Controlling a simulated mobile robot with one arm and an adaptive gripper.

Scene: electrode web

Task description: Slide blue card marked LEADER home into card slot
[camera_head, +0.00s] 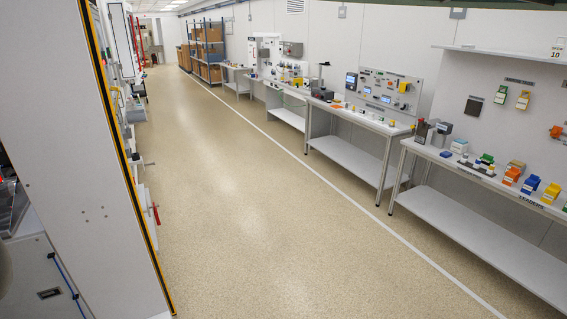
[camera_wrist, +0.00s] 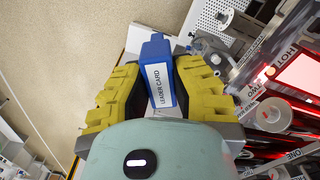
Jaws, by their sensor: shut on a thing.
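In the wrist view my gripper (camera_wrist: 160,98) has two yellow-padded fingers with dark inner faces. It is shut on a blue card (camera_wrist: 156,50) whose white label reads LEADER CARD. The card lies between the fingers, and its far end reaches past the fingertips. Grey and white machine parts stand just beyond and to the right of the card. I cannot tell which part is the card slot, or whether the card touches anything. My gripper and the held card do not show in the head view.
In the wrist view a red-lit panel (camera_wrist: 298,78) and metal rollers (camera_wrist: 268,115) crowd the right side. The left is open floor (camera_wrist: 60,60). In the head view benches (camera_head: 470,180) line the right wall, a tall white panel (camera_head: 75,150) stands left, and the aisle between is clear.

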